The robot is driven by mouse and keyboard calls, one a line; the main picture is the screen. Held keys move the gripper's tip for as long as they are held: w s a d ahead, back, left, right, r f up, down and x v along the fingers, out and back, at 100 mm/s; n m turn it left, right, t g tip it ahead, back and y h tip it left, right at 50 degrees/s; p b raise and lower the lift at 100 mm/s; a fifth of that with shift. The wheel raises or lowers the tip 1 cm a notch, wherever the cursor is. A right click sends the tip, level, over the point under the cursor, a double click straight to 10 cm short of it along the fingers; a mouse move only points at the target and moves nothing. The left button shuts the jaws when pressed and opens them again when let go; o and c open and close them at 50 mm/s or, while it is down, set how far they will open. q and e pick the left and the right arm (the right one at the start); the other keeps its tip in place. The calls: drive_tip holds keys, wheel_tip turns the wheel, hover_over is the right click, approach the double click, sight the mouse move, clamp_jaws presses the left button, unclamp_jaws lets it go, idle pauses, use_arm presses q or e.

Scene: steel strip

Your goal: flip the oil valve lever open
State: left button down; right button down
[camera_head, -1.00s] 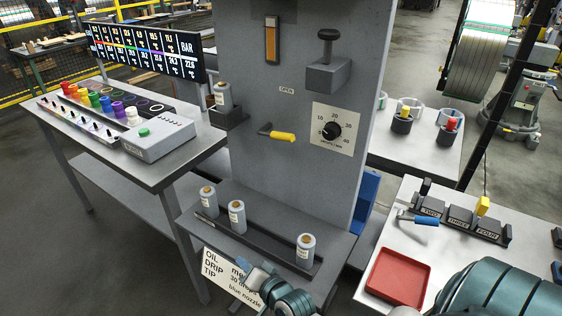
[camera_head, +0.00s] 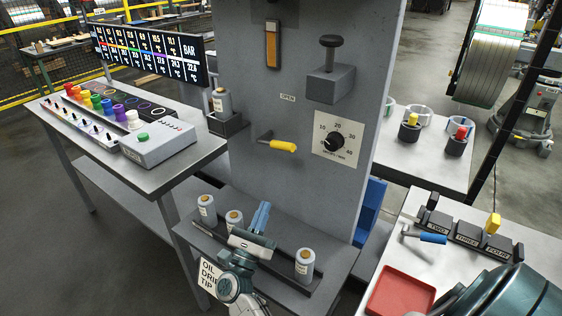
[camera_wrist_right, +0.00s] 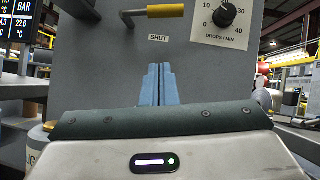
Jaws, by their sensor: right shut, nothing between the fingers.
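The oil valve lever has a yellow grip (camera_head: 283,146) on a short metal arm and lies roughly horizontal on the grey panel (camera_head: 240,80). An OPEN label (camera_head: 288,98) is above it. In the right wrist view the yellow grip (camera_wrist_right: 165,11) is at the top, with a SHUT label (camera_wrist_right: 158,37) below it. My right gripper (camera_head: 262,206) has its blue fingers together and empty, pointing up, below the lever and apart from it. Its fingertips (camera_wrist_right: 158,68) are just under the SHUT label in the wrist view. My left gripper is not in view.
Several bottles stand on the shelf around my right gripper, one (camera_head: 305,264) to its right. A drip dial (camera_head: 338,138) is right of the lever. A bottle in a holder (camera_head: 225,122) is to its left. A red tray (camera_head: 400,291) lies at the lower right.

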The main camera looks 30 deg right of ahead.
drive_tip(key=shift+s+d+m+g+h, duration=0.15)
drive_tip(key=shift+m+g+h, duration=0.3)
drive_tip(key=shift+m, duration=0.35)
drive_tip(key=shift+r, duration=0.1)
drive_tip(key=a+r+p+x, duration=0.1)
drive_tip(key=r+p+x, duration=0.1)
drive_tip(key=p+x, duration=0.6)
drive_tip(key=x, duration=0.4)
drive_tip(key=shift+r, duration=0.25)
